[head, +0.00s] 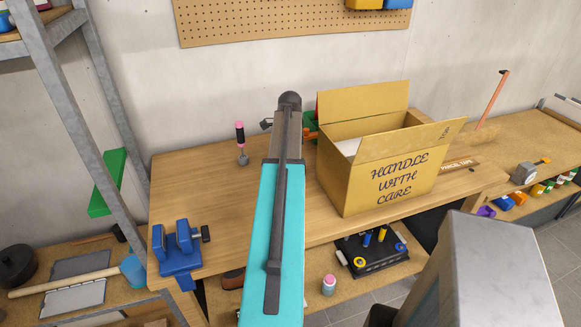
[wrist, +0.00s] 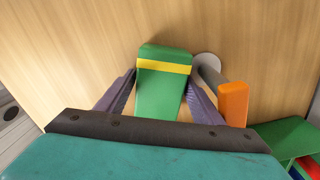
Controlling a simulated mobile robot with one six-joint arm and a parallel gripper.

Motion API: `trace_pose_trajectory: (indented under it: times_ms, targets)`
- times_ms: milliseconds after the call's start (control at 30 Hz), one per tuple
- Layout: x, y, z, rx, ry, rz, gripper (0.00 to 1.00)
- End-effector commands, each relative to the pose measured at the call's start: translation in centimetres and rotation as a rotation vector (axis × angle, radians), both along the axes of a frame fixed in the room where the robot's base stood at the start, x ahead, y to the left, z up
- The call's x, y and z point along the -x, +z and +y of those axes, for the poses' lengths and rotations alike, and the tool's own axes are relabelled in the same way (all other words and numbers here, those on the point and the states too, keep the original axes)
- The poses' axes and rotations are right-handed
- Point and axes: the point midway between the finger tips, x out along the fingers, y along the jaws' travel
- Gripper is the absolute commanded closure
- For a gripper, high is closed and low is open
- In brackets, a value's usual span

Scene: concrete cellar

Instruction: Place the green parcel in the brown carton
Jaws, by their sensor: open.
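The green parcel (wrist: 160,100), a green block with a yellow band, rests on the wooden bench in the wrist view. My gripper (wrist: 161,82) is open, with one purple-grey finger on each side of the parcel. I cannot tell whether the fingers touch it. In the head view my arm hides the parcel and most of the gripper. The brown carton (head: 355,184), marked "HANDLE WITH CARE", stands on the bench to the right of my arm. Its top flaps are open, and only part of its pale inside shows.
An orange-ended tool (wrist: 233,103) lies close to the right finger. A metal shelf post (head: 75,120) rises at the left. The bench between vise and screwdriver is clear.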

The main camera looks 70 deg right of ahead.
Motion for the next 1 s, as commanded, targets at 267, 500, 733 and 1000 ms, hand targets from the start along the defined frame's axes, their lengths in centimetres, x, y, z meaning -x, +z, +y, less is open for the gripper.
trace_pose_trajectory:
  times_ms: [267, 500, 733, 1000]
  targets:
    - [-0.04, 0.01, 0.0, 0.0, 0.001, 0.0, 0.39]
    - [-0.07, 0.02, 0.02, 0.0, 0.001, 0.0, 0.54]
    - [-0.09, 0.06, 0.03, 0.0, 0.001, 0.0, 0.81]
    - [-0.12, 0.25, 0.01, 0.001, 0.002, 0.0, 0.81]
